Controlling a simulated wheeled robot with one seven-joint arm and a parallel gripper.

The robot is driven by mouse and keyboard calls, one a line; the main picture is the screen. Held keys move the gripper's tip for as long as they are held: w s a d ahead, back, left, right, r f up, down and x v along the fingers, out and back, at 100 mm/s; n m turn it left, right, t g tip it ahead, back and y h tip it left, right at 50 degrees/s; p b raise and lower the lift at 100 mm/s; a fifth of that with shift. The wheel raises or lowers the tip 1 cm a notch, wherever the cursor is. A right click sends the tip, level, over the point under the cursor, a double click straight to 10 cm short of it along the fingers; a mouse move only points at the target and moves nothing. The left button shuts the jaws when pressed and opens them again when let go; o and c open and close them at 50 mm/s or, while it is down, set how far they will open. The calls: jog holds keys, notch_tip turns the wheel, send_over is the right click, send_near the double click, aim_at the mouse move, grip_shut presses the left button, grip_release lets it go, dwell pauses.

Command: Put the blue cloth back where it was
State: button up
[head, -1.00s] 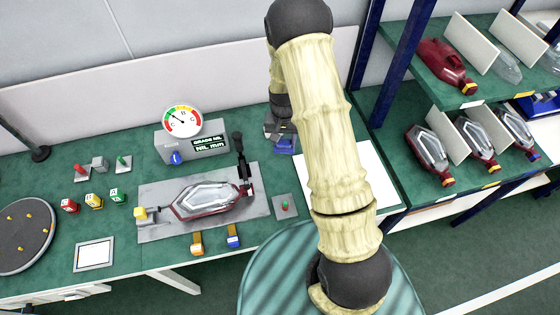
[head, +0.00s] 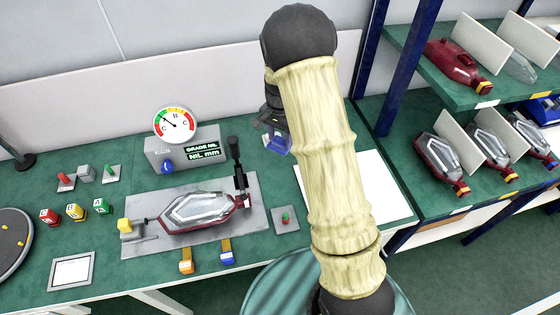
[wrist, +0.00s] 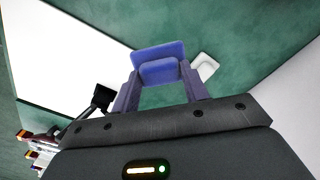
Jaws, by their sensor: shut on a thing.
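The blue cloth (wrist: 157,50) is held between the two fingers of my gripper (wrist: 161,72) in the wrist view. It looks like a small folded pad, its far part sticking out past the fingertips, with green bench top beyond it. In the head view my gripper (head: 273,122) points down over the back of the bench, right of the gauge, and the cloth (head: 280,146) shows at its lower end. I cannot tell how high the cloth is above the bench. My arm hides part of the area around it.
A small white piece (wrist: 207,66) lies on the green bench beside the cloth. A white sheet (head: 385,195) lies to the right. A tail lamp (head: 203,211) sits in a grey fixture, left of my arm, before a gauge (head: 174,124). Shelves with lamps (head: 440,165) stand right.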

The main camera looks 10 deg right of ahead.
aim_at(280, 148)
notch_tip(280, 148, down, 5)
jog(key=shift+f, duration=0.15)
jog(key=shift+f+p, duration=0.35)
jog(key=shift+f, duration=1.5)
jog(key=shift+f, duration=0.1)
jog(key=shift+f, duration=0.1)
jog(key=o, duration=1)
jog(key=shift+c, duration=0.2)
